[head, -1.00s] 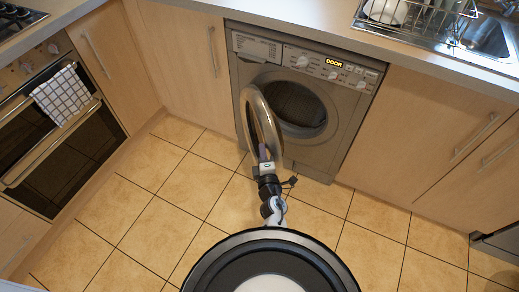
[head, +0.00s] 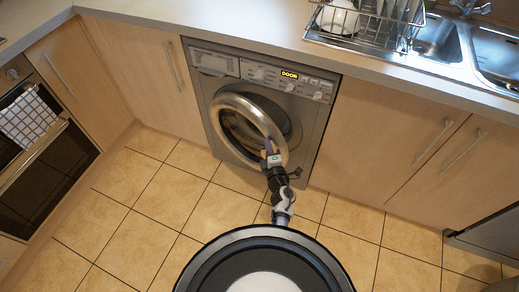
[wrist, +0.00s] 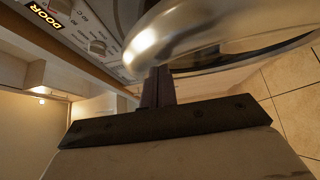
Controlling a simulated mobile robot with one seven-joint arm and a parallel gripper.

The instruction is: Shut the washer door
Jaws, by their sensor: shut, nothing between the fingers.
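The washer (head: 300,112) is a grey front-loader under the worktop, its display reading "DOOR". Its round door (head: 222,103), with a shiny metal rim, is hinged on the left and stands partly open in front of the drum opening. My gripper (head: 268,147) is at the right, free side of the door rim, with its fingers shut and empty. In the wrist view the fingers (wrist: 158,88) reach up to the metal rim (wrist: 190,32) and appear to touch it. The exact contact point is hidden.
Wooden cupboards (head: 400,150) flank the washer. An oven with a checked towel (head: 30,118) is at the left. A dish rack (head: 370,22) and sink (head: 440,40) are on the worktop. The tiled floor (head: 130,215) is clear.

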